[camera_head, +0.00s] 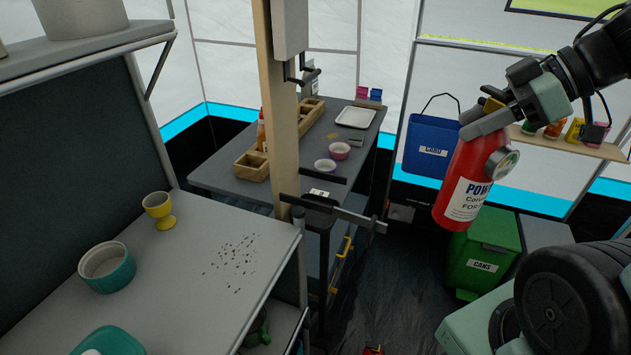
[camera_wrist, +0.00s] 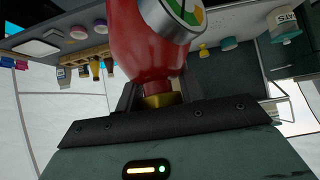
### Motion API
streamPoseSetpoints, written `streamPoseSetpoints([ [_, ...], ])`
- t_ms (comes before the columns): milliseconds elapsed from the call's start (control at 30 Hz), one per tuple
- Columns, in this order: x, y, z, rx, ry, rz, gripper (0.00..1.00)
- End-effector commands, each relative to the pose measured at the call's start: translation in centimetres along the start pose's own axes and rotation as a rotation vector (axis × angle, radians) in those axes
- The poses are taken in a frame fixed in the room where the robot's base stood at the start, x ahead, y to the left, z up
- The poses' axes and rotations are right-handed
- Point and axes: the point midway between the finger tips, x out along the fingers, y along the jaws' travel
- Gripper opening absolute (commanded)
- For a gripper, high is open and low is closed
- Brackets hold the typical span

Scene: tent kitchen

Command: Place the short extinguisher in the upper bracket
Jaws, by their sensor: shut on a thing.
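The red extinguisher (camera_head: 468,185) has a white label and a round gauge. My gripper (camera_head: 490,112) is shut on its neck and holds it in the air, slightly tilted, right of the wooden post (camera_head: 283,140). In the wrist view, the extinguisher (camera_wrist: 145,45) fills the top middle, with its brass neck between the fingers of my gripper (camera_wrist: 158,100). The upper bracket (camera_head: 298,74) shows as dark hooks on the post under a grey box. A lower bracket (camera_head: 340,213) with long arms sticks out of the post further down. The extinguisher is apart from both.
A grey counter (camera_head: 190,290) at left carries a yellow egg cup (camera_head: 159,209) and a teal bowl (camera_head: 107,267). Behind the post is a table (camera_head: 215,175) with a wooden crate and bowls. Blue (camera_head: 431,145) and green (camera_head: 485,255) bins stand near the extinguisher.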

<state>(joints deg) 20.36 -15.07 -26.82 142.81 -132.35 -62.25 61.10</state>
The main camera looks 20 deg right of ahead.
Motion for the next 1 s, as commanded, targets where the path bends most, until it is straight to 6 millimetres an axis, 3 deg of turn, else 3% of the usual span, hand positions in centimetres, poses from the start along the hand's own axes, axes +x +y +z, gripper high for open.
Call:
streamPoseSetpoints([
  [367,4.5,0.0,-1.4,0.001,0.253,-0.002,0.00],
  [1000,12.3,-0.1,-9.7,0.001,0.257,-0.005,0.00],
])
